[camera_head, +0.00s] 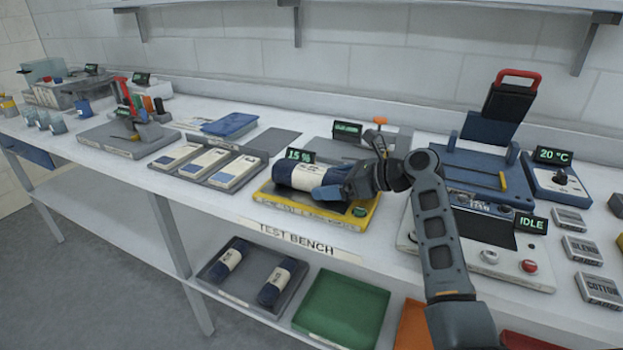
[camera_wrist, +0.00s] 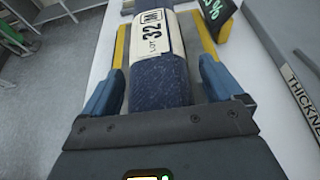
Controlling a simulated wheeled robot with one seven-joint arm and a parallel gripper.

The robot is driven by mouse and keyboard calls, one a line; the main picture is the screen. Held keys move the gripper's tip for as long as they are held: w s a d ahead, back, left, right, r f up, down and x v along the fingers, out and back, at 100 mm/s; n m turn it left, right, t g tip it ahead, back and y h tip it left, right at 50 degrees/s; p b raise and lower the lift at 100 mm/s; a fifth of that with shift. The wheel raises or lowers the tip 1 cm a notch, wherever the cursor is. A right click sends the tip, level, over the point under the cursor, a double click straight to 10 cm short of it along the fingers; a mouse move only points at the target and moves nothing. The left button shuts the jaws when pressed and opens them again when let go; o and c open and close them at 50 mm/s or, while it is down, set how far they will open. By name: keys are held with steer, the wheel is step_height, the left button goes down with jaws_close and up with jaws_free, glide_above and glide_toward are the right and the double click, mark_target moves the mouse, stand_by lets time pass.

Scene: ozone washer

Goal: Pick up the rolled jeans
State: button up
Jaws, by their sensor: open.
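The rolled jeans (camera_head: 306,176) are a dark blue roll with a cream paper band, lying on a yellow-edged tray (camera_head: 268,196) on the bench. In the wrist view the roll (camera_wrist: 158,82) carries a band reading "LOT 32 M". My gripper (camera_head: 335,192) is at the right end of the roll. In the wrist view its blue fingers (camera_wrist: 158,88) stand open on either side of the roll, with a gap visible at the left finger. The contact at the right finger is hard to tell. The far end of the roll is cut off in the wrist view.
A small "1.5 %" display (camera_head: 300,156) stands behind the roll. A grey instrument with an "IDLE" display (camera_head: 532,224) is to the right. On the lower shelf, a grey tray (camera_head: 208,274) holds two more banded rolls, next to a green bin (camera_head: 340,308).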

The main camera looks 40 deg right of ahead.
mark_target(313, 169)
steer(key=shift+c, duration=0.4)
steer(key=c, duration=1.4)
steer(key=shift+r, duration=0.1)
steer(key=shift+r, duration=0.1)
steer(key=shift+r, duration=0.65)
step_height(313, 169, up, 3)
steer(key=shift+f, duration=0.2)
steer(key=v, duration=0.4)
steer(key=a+r+v, duration=0.1)
steer(key=v, duration=0.4)
steer(key=a+v, duration=0.1)
steer(key=v, duration=0.3)
steer(key=shift+s+d+r+p, duration=0.1)
steer(key=shift+r+p, duration=0.2)
steer(key=shift+r, duration=0.1)
